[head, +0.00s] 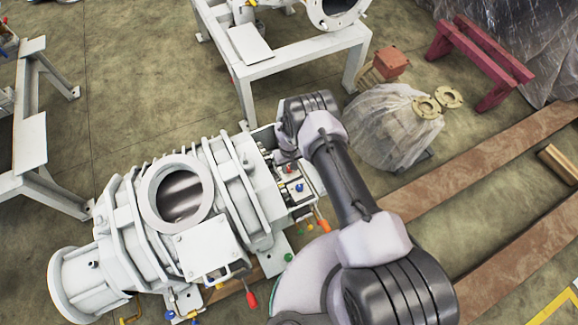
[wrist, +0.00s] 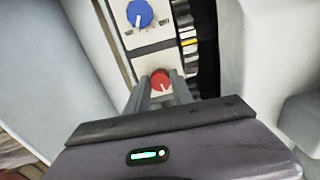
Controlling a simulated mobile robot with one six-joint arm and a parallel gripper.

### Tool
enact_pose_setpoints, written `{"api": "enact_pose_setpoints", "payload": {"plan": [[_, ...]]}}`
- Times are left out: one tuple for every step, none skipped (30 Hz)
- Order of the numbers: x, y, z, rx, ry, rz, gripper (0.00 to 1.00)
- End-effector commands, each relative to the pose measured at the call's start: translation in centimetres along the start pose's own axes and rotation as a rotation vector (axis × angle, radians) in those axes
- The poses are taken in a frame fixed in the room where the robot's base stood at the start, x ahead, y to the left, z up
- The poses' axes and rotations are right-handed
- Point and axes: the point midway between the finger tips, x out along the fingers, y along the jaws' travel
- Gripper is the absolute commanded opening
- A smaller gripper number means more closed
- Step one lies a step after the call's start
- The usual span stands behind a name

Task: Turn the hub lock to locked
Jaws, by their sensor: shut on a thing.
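A red round knob (wrist: 160,78) with a white pointer mark sits on a pale panel (wrist: 150,63) in the wrist view. My gripper (wrist: 162,88) is shut on this red knob, one finger on each side. The pointer mark shows between the fingers, pointing roughly toward my gripper. No lettering is readable, so I cannot tell which setting the knob is at or whether it is the hub lock. In the head view the control panel (head: 293,192) is on the right side of the white vacuum machine; my gripper's fingers cannot be made out there.
A blue knob (wrist: 139,13) with a white pointer is farther up the panel. A dark slot with pale and yellow pieces (wrist: 188,40) runs along its right. A plastic-wrapped object (head: 393,130) stands right of the machine, and a white frame (head: 285,55) behind it.

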Motion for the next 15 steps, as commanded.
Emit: {"api": "enact_pose_setpoints", "payload": {"plan": [[-0.01, 0.01, -0.01, -0.040, 0.000, 0.000, 0.00], [-0.01, 0.01, 0.00, -0.068, 0.000, 0.000, 0.00], [-0.01, 0.02, 0.00, -0.106, 0.000, 0.000, 0.00], [-0.01, 0.02, -0.01, -0.134, 0.000, 0.000, 0.00], [-0.01, 0.03, -0.01, -0.163, 0.000, 0.000, 0.00], [-0.01, 0.03, -0.01, -0.201, 0.000, 0.000, 0.00], [-0.01, 0.04, -0.01, -0.229, 0.000, 0.000, 0.00], [-0.01, 0.04, -0.01, -0.257, 0.000, 0.000, 0.00], [-0.01, 0.05, -0.01, -0.294, 0.000, 0.000, 0.00], [-0.01, 0.05, -0.01, -0.321, 0.000, 0.000, 0.00], [-0.01, 0.06, -0.02, -0.348, 0.000, 0.000, 0.00], [-0.01, 0.06, -0.02, -0.382, 0.000, 0.000, 0.00], [-0.01, 0.07, -0.02, -0.408, 0.000, 0.000, 0.00], [-0.01, 0.07, -0.02, -0.432, 0.000, 0.000, 0.00], [-0.01, 0.07, -0.02, -0.464, 0.000, 0.000, 0.00]]}}
